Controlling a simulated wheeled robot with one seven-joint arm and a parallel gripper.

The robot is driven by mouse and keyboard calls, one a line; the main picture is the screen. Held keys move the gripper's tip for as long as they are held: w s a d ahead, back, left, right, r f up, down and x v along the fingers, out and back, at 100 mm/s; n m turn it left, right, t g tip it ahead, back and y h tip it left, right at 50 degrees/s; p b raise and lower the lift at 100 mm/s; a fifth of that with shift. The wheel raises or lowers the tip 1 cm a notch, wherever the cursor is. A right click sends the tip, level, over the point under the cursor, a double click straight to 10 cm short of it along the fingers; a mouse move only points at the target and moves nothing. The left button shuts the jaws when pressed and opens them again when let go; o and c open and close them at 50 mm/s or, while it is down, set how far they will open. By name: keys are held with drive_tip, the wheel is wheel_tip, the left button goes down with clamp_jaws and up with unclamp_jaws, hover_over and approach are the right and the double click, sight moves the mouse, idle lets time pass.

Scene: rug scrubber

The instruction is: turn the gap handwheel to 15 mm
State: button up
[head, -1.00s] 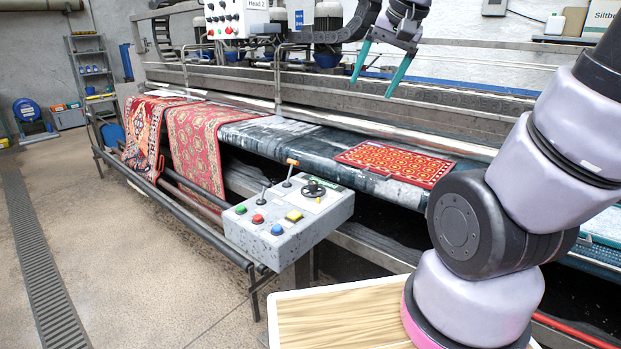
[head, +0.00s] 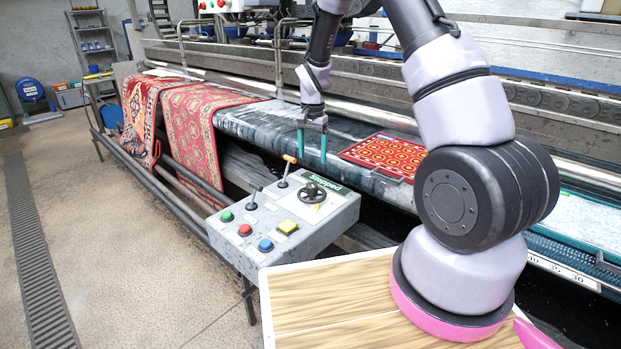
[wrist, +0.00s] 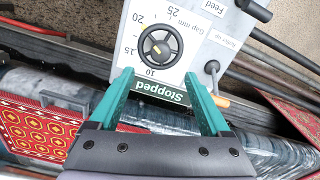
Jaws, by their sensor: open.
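The gap handwheel (head: 312,192) is a small black spoked wheel on the top face of the grey control box (head: 345,218). In the wrist view the handwheel (wrist: 160,47) sits on a white dial plate marked "Gap mm", with 10, 15, 20 and 25 around it. A small knob shows on the wheel near the 10 side; I cannot tell the exact setting. My gripper (head: 312,160) points down with teal fingers open, above and behind the box. In the wrist view my gripper (wrist: 161,85) has its fingertips apart, short of the wheel and not touching it.
A green "Stopped" display (wrist: 159,92) lies beside the dial. An orange-topped lever (head: 287,170), a black lever (head: 252,198) and coloured buttons (head: 265,245) stand close to the wheel. A small red rug (head: 385,153) lies on the machine bed behind.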

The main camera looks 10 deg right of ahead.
sight(312, 184)
wheel_tip(312, 184, down, 11)
drive_tip(key=shift+w+f, duration=0.15)
drive_tip(key=shift+f, duration=0.05)
idle(0.3)
clamp_jaws()
drive_tip(key=n, duration=0.5)
drive_tip(key=shift+n, duration=0.3)
drive_tip(key=n, duration=0.6)
idle(0.6)
